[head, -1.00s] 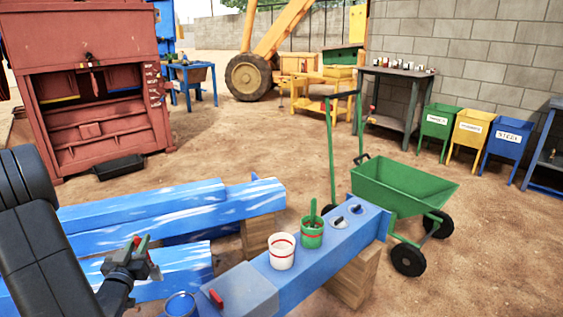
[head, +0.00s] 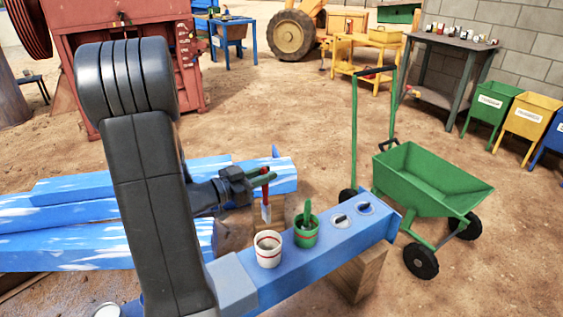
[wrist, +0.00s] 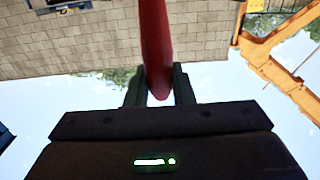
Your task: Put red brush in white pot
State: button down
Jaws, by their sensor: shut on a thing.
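The red brush (head: 266,201) hangs upright with its pale bristles down. My gripper (head: 262,177) is shut on its handle. The red handle also shows between the dark fingers in the wrist view (wrist: 156,45). The white pot (head: 268,254) with a red band stands on the blue beam, its mouth open upward. The bristle end shows just above the pot's rim in the head view, apart from it. I cannot tell whether it is directly over the mouth or a little behind it.
A green pot (head: 306,236) with a green brush stands close right of the white pot. Two round items with dark handles (head: 341,221) sit further along the blue beam (head: 290,271). A green wheelbarrow (head: 430,180) stands right. My arm hides the beam's left part.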

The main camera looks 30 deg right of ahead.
aim_at(265, 220)
notch_tip(265, 220, down, 16)
jog(key=b, duration=1.5)
jog(key=shift+s+d+f+b, duration=0.1)
jog(key=shift+d+f+b, duration=0.05)
jog(key=shift+f+b, duration=0.15)
jog(key=shift+r, duration=0.1)
jog(key=c, duration=1.2)
grip_release()
jog(key=shift+o, duration=0.2)
jog(key=a+p, duration=0.2)
jog(key=a, duration=0.8)
jog(key=shift+s, duration=0.4)
